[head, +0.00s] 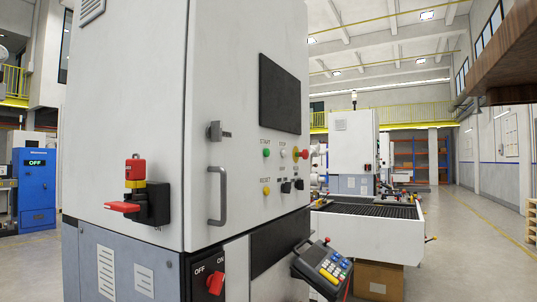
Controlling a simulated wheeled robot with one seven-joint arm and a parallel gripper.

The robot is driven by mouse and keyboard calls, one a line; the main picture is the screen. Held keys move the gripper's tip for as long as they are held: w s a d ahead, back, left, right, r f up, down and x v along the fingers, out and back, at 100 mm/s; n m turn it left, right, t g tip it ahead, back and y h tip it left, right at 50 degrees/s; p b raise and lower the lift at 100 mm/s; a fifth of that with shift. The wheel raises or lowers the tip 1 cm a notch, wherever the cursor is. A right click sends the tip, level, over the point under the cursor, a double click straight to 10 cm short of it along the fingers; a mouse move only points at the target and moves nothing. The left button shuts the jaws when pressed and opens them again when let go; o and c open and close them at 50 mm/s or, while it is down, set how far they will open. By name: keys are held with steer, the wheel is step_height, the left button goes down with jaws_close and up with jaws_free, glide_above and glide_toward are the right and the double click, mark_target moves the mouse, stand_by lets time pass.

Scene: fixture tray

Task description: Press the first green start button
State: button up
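A green button (266,152) sits under a label reading START on the light grey door of the tall machine cabinet (240,60). It is the leftmost button in the upper row, below the dark screen (279,95). My gripper is not in view, and nothing visible touches the green start button.
A yellow reset button (266,190) and dark knobs (286,187) sit below. A door handle (217,196), red switch (135,183) and tilted keypad (322,268) stick out from the cabinet. A tray table (405,240) stands behind it. Floor (475,255) at right looks clear.

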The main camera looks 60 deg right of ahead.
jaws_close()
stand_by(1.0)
